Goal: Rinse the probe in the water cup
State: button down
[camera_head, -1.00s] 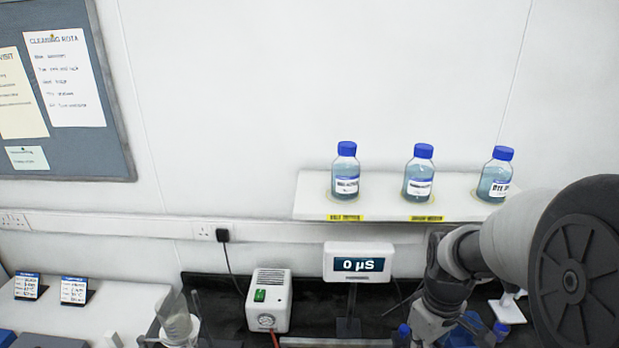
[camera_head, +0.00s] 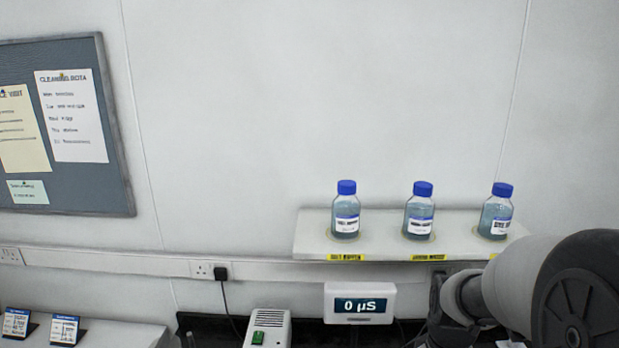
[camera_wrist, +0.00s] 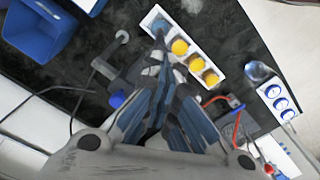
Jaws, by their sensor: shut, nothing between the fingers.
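My gripper (camera_wrist: 165,88) shows in the wrist view, its blue-grey fingers closed together with nothing held, above the dark bench. It is below the lower edge of the head view, where only part of my arm shows at the right. I cannot make out the probe for certain in either view. I cannot tell which vessel is the water cup. A white rack (camera_wrist: 216,76) with several yellow-topped round items lies just beyond the fingertips in the wrist view.
Three blue-capped bottles (camera_head: 419,212) stand on a white wall shelf (camera_head: 310,236). A white box with a green switch (camera_head: 267,328) stands left of the meter. In the wrist view, a blue bin (camera_wrist: 40,35) is at upper left and a blue-ringed white holder (camera_wrist: 279,101) at right.

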jog(key=shift+f, duration=0.15)
dwell(0.3)
jog(key=shift+f+b, duration=2.8)
jog(key=shift+f, duration=0.7)
jog(key=shift+r+p, duration=2.95)
jog(key=shift+r, duration=0.65)
jog(key=shift+s+a+b, duration=0.1)
jog(key=shift+a+b, duration=0.1)
jog(key=shift+b, duration=0.25)
jog(key=s+a+m+t+b, duration=0.2)
jog(key=s+a+b, duration=0.1)
jog(key=s+b, duration=0.4)
jog(key=s+a+m+t+b, duration=0.2)
jog(key=s+a+m+b, duration=0.1)
jog(key=s+b, duration=0.4)
jog(key=shift+s+a+f+m+t, duration=0.3)
jog(key=shift+s+a, duration=0.3)
jog(key=shift+a, duration=0.1)
